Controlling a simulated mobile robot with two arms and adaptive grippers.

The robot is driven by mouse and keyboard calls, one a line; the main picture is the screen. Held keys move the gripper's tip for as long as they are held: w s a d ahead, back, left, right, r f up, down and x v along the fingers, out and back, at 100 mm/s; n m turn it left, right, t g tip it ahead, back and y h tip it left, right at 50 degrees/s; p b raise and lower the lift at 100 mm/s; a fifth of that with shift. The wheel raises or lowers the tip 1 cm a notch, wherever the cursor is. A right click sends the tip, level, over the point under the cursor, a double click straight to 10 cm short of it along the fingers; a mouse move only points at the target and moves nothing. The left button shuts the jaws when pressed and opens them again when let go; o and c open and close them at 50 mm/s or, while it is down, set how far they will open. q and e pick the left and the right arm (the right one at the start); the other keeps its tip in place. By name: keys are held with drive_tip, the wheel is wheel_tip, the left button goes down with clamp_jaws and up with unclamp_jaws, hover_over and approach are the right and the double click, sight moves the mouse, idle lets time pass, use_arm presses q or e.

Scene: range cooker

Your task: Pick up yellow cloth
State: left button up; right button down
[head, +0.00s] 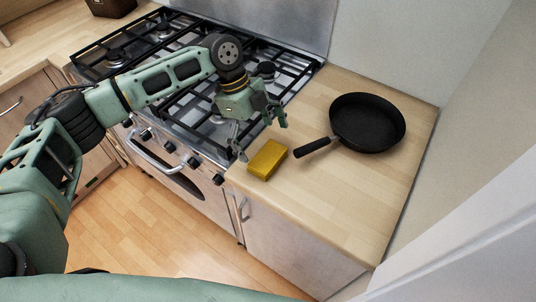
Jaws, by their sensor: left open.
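The yellow cloth (267,159) is a small, flat, folded-looking block on the wooden counter, close to the counter's front edge and just right of the cooker. My left gripper (259,136) is open and empty. In the picture its fingers lie just above the cloth, one toward the cloth's left end and one above its right side. I cannot tell how high the fingertips are over the counter. My right gripper is not in view.
A black frying pan (368,122) stands right of the cloth, its handle (314,147) pointing at the cloth. The range cooker (180,145) with black grates lies left, under my left arm. The front right counter (335,205) is bare. A wall (400,45) stands behind.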

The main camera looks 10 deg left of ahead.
sight(267, 155)
use_arm(q)
drive_tip(key=shift+s+p+x, duration=0.15)
drive_tip(key=shift+p+x, duration=0.2)
drive_tip(key=shift+x, duration=0.25)
drive_tip(key=shift+s+p+x, duration=0.15)
drive_tip(key=shift+p+x, duration=0.2)
drive_tip(key=shift+x, duration=0.3)
drive_tip(key=shift+w+d+f, duration=0.1)
drive_tip(key=shift+d+f, duration=0.2)
drive_tip(key=shift+f, duration=0.65)
drive_tip(key=c, duration=1)
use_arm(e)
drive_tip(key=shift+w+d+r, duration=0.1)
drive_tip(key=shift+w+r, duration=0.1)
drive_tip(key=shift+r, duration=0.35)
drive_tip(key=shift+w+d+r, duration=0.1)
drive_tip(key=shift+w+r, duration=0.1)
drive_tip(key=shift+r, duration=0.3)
